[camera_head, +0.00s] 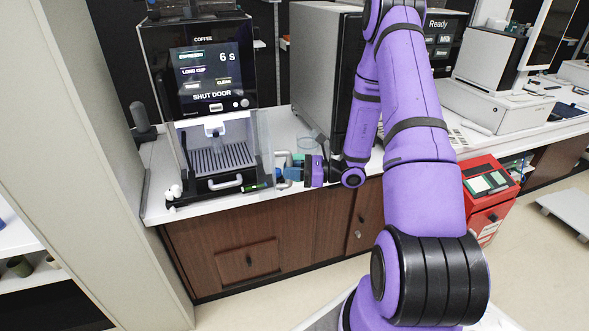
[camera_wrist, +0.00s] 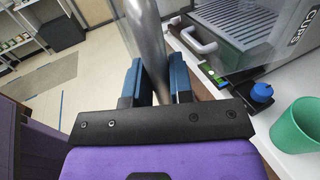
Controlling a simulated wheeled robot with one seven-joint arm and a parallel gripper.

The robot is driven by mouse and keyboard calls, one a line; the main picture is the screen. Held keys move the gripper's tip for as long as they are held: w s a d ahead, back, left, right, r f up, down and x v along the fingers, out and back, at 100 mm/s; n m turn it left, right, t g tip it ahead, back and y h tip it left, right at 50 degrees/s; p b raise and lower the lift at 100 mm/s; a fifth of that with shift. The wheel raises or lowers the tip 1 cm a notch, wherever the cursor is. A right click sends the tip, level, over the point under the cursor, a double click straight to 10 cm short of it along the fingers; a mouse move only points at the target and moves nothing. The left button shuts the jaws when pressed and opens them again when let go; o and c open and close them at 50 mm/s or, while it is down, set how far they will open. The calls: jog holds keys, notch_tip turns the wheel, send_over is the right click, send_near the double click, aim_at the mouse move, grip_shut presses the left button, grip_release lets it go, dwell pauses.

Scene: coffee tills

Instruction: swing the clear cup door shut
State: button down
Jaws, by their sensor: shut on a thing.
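The coffee machine (camera_head: 205,75) stands on the counter, its screen reading "SHUT DOOR". Its clear cup door (camera_head: 265,150) stands open at the right side of the cup bay (camera_head: 215,145), and its edges are hard to make out. My gripper (camera_head: 287,172) is at the door's outer side, low over the counter front. In the wrist view my gripper (camera_wrist: 157,82) has its blue fingers either side of a grey metal bar (camera_wrist: 148,40), which looks like the door's handle. The gripper is shut on this bar. The bay's slatted drip tray shows in the wrist view (camera_wrist: 240,22).
A green cup (camera_wrist: 300,125) and a blue-topped item (camera_wrist: 262,92) stand on the counter beside my gripper. A white tray handle (camera_head: 225,184) juts from the machine's base. A large grey appliance (camera_head: 325,70) stands to the right.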

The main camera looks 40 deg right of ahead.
aim_at(266, 177)
jog(key=shift+a, duration=0.1)
jog(key=shift+w+a, duration=0.35)
jog(key=shift+a, duration=1)
jog(key=shift+w+a, duration=0.4)
jog(key=shift+a, duration=1)
jog(key=shift+w+a, duration=0.35)
jog(key=shift+a, duration=1)
jog(key=c, duration=0.9)
grip_release()
